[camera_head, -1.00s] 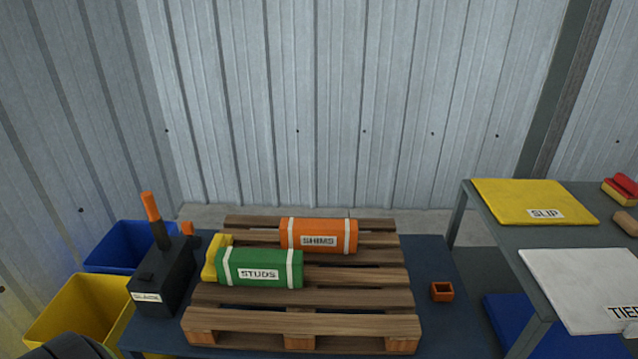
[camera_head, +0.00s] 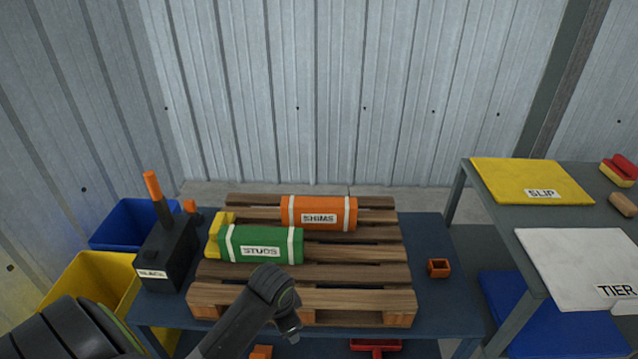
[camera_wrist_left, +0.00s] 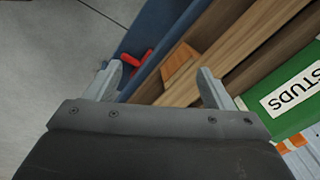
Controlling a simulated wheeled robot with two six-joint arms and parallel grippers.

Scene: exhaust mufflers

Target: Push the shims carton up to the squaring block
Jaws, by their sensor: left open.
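The orange shims carton (camera_head: 320,212) with white straps and a SHIMS label lies at the back of the wooden pallet (camera_head: 350,301). A green STUDS carton (camera_head: 262,245) lies in front of it and to its left. A yellow block (camera_head: 217,236), apparently the squaring block, stands at the left end of the green carton, partly hidden by it. My right gripper is not in view.
A black box with an orange-tipped handle (camera_head: 164,250) stands left of the pallet, by blue (camera_head: 128,222) and yellow (camera_head: 92,280) bins. A small orange open box (camera_head: 438,268) sits to the right. A grey side table holds a yellow SLIP sheet (camera_head: 530,180) and white TIER sheet (camera_head: 580,265).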

